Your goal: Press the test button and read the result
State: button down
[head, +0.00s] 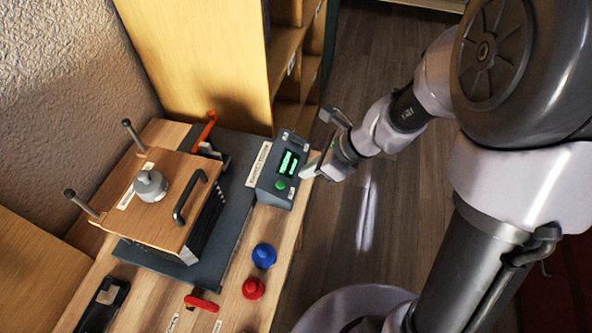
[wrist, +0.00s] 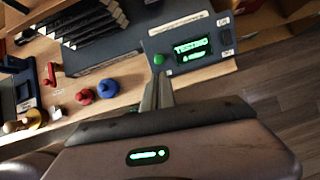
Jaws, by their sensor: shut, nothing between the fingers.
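The grey test box (head: 268,179) stands at the bench's right edge, with a green button (head: 280,184) and a lit green display (head: 288,163). In the wrist view the display (wrist: 193,51) appears to read "TESTING", with a smaller line too blurred to read. My gripper (head: 309,170) is shut and empty, just right of the box. In the wrist view the fingertips (wrist: 158,75) are close to the green button (wrist: 159,59); I cannot tell whether they touch it.
A blue knob (head: 264,255), a red knob (head: 253,288) and a red-handled tool (head: 202,303) stand at the bench front. An orange-handled lever (head: 207,130) is behind the model. A wooden shelf (head: 205,50) rises behind. Open floor (head: 340,240) lies right of the bench.

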jog(key=shift+p+v, duration=0.35)
jog(key=shift+v, duration=1.1)
jog(key=shift+s, duration=0.1)
jog(key=s+d+r+n+t+h+b, duration=0.1)
jog(key=s+r+n+h+b, duration=0.1)
jog(key=s+r+n, duration=0.3)
jog(key=s+d+r+n+t+h+b, duration=0.1)
jog(key=s+r+n+h, duration=0.1)
jog(key=s+r+n, duration=0.4)
jog(key=s+n, duration=0.4)
jog(key=n, duration=0.4)
jog(key=shift+s+d+r+t+b, duration=0.15)
jog(key=shift+s+r+t+b, duration=0.15)
jog(key=shift+t+b, duration=0.1)
dwell(0.8)
